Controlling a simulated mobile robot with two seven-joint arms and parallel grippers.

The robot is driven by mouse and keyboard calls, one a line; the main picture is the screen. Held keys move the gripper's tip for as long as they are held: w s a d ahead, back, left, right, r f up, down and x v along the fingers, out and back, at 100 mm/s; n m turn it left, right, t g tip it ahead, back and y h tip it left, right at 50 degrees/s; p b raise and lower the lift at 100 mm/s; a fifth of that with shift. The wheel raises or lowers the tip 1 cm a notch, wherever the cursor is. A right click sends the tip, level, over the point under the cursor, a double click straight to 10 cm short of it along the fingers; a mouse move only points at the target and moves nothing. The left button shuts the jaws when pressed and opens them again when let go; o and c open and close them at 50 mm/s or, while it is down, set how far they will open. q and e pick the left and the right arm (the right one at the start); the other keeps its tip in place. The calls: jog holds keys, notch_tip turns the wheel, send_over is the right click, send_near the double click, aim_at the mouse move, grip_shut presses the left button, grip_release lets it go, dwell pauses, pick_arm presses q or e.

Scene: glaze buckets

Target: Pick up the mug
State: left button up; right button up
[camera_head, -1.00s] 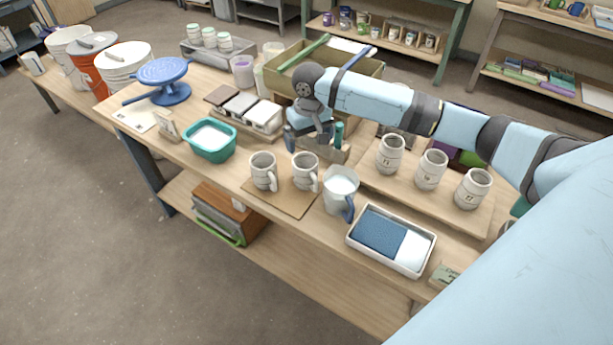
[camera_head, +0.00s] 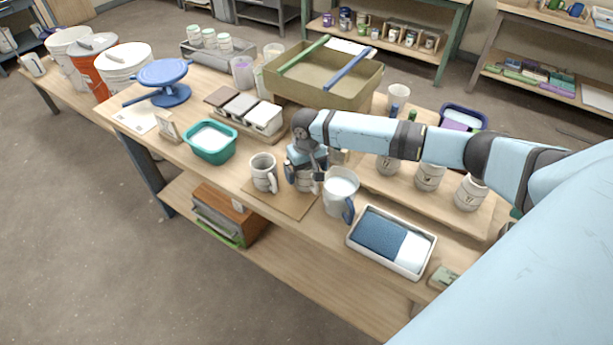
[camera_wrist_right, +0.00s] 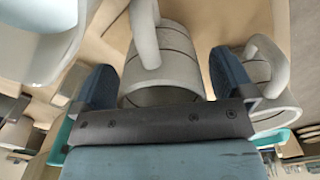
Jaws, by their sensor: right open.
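Two pale grey banded mugs stand side by side on a small board (camera_head: 284,205) at the table's front. The left mug (camera_head: 263,172) is in plain view with its handle on the right. The right mug (camera_head: 304,184) is mostly hidden under my right gripper (camera_head: 306,177), which has come down over it. In the right wrist view this mug (camera_wrist_right: 175,72) shows between my two blue fingers, its handle toward the top of the picture. The fingers are open, one on each side, and contact is not clear. The other mug (camera_wrist_right: 272,92) lies outside the right-hand finger. My left gripper is not seen.
A white pitcher (camera_head: 340,184) with a blue handle stands close to the right of the gripper. A tray with a blue sponge (camera_head: 380,233) lies at front right. A teal tub (camera_head: 209,143) is at left. Banded jars (camera_head: 430,178) stand on a board at right.

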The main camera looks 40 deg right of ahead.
jog(key=c, duration=1)
jog(key=shift+c, duration=0.5)
jog(key=shift+r, duration=0.15)
